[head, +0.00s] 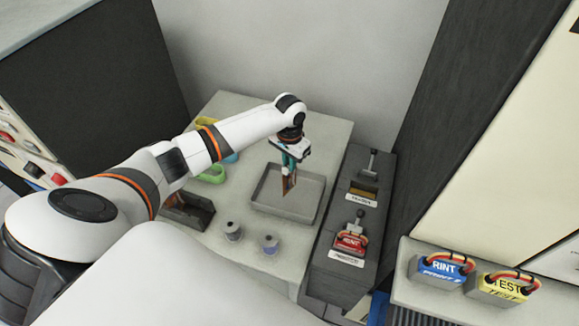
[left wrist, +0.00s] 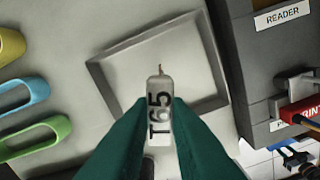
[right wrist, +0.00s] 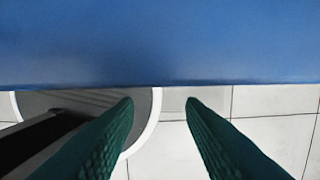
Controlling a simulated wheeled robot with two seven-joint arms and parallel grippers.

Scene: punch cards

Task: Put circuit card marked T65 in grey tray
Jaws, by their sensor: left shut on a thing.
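The card marked T65 (left wrist: 159,112) is held between the green fingers of my left gripper (left wrist: 160,120), its label facing the left wrist camera. In the head view my left gripper (head: 290,172) points down with the card (head: 289,186) over the grey tray (head: 318,194). The tray is a shallow square on the table, and its rim also shows in the left wrist view (left wrist: 101,70). Whether the card touches the tray floor I cannot tell. My right gripper (right wrist: 160,103) is open, with nothing between its fingers.
Coloured loops (head: 211,174) lie behind that box. A dark reader unit (head: 349,215) with a red tagged block (head: 350,241) stands right. A blue surface (right wrist: 160,40) fills the upper right wrist view.

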